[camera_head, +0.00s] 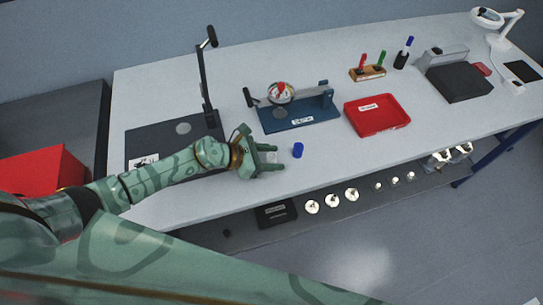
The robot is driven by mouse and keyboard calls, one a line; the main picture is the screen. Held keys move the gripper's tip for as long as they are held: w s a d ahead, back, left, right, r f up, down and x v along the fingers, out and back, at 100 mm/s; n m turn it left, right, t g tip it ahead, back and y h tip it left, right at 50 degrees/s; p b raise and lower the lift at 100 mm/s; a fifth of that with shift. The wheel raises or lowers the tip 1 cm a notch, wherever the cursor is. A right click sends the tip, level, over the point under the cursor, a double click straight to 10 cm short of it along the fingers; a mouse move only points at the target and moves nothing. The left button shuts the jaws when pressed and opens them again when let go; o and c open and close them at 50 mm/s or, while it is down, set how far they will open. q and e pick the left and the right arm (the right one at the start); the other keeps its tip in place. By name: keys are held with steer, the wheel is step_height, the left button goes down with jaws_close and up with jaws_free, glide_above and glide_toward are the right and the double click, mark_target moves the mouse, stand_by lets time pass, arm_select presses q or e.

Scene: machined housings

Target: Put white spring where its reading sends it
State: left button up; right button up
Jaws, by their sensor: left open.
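My left gripper (279,157) is over the near edge of the table, its two fingers apart and pointing right. A small pale patch (272,157) shows between the fingers; it may be the white spring, but it is too small to tell. A blue cylinder (298,150) stands on the table just right of the fingertips, apart from them. A dial gauge (281,93) with a lever sits on a blue base (300,120) behind the gripper. A red tray (377,127) with a label lies to its right. My right gripper is out of view.
A dark plate (145,142) with an upright post (204,80) stands at left. Several round metal parts (332,200) lie on a lower shelf.

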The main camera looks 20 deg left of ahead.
arm_select(q)
steer(key=v, duration=1.2)
